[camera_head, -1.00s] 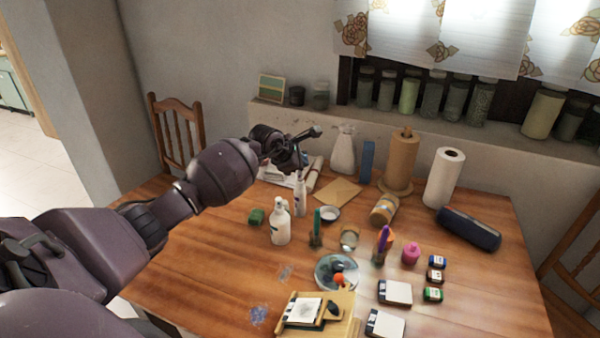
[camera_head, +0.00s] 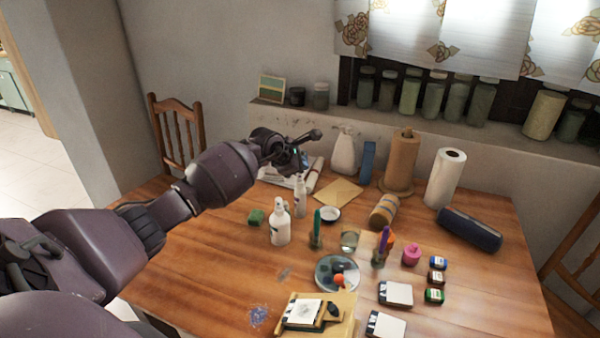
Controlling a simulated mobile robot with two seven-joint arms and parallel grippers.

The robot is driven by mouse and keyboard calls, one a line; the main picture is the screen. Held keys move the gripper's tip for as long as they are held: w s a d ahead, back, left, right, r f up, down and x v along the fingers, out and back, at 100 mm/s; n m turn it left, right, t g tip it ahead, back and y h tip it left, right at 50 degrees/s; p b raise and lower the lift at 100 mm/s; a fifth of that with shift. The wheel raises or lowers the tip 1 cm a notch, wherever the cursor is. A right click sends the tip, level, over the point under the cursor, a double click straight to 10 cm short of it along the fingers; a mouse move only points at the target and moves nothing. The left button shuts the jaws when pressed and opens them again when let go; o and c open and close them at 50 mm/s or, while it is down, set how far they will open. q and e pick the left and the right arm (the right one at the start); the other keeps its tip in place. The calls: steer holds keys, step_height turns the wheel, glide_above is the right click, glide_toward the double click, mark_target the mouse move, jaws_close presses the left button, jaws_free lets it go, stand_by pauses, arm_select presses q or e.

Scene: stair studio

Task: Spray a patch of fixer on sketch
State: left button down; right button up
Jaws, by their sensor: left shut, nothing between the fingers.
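A small white sheet, seemingly the sketch (camera_head: 304,311), lies on a wooden board (camera_head: 342,303) at the table's front edge. A white spray bottle (camera_head: 280,228) stands upright left of the middle. A slimmer white bottle (camera_head: 300,198) stands just behind it, and another white spray bottle (camera_head: 345,153) stands at the back. I cannot tell which holds fixer. My left gripper (camera_head: 301,164) is shut and empty, in the air above and behind the slim bottle, apart from it. My right gripper is out of view.
Paper rolls (camera_head: 445,178) stand at the back. The table's left front is mostly clear.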

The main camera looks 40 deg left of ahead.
arm_select(q)
steer(key=shift+f, duration=0.3)
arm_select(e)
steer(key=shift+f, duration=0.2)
arm_select(q)
steer(key=shift+r, duration=0.95)
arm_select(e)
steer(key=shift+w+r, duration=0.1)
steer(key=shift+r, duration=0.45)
arm_select(q)
step_height(320, 180, up, 6)
steer(key=p, duration=0.3)
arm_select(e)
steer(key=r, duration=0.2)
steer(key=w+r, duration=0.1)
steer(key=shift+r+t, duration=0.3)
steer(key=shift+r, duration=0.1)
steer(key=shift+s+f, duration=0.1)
